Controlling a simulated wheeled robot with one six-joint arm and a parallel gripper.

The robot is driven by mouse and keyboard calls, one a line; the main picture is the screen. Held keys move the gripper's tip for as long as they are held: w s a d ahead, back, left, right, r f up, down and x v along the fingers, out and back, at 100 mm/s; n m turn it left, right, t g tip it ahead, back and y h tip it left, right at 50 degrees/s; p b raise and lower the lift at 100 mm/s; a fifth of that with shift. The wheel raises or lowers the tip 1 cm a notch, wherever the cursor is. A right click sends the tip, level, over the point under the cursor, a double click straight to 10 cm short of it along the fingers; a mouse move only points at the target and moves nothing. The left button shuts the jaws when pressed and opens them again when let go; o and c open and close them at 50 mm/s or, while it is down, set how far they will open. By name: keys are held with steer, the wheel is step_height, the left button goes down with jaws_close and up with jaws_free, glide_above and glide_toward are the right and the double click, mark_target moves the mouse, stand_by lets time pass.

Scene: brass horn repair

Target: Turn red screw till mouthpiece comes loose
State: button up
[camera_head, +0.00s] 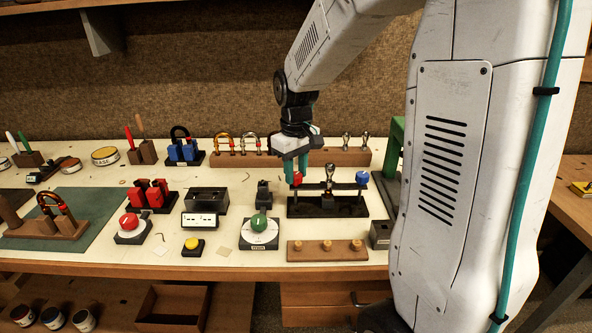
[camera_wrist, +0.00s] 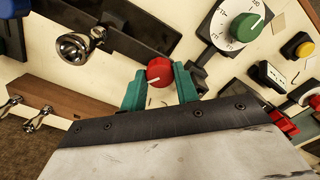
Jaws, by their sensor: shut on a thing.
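The red screw (camera_head: 297,179) has a round red knob and stands at the left of a black puller frame (camera_head: 300,208). In the wrist view the red knob (camera_wrist: 159,71) with a pale mark line sits between my teal fingers. My gripper (camera_head: 296,169) is shut on this knob from above; it also shows in the wrist view (camera_wrist: 160,76). The silver mouthpiece (camera_head: 329,176) stands upright in the middle of the frame; the wrist view shows its cup (camera_wrist: 72,47). A blue knob (camera_head: 362,178) is at the frame's right.
Behind is a wooden rack (camera_head: 345,158) with silver mouthpieces and bent tubes. In front are a green dial knob (camera_head: 259,223), a yellow button (camera_head: 192,244) and a wooden block with pegs (camera_head: 327,252). A green stand (camera_head: 395,148) is close at the right.

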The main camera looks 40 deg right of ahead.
mark_target(297, 174)
steer(key=m, duration=0.5)
steer(key=shift+w+r+m, duration=0.1)
steer(key=shift+m, duration=0.2)
steer(key=m, duration=0.5)
steer(key=shift+m, duration=0.4)
steer(key=o, duration=1)
steer(key=shift+c, duration=0.2)
step_height(297, 174, up, 8)
steer(key=shift+f, duration=0.1)
steer(key=shift+d, duration=0.1)
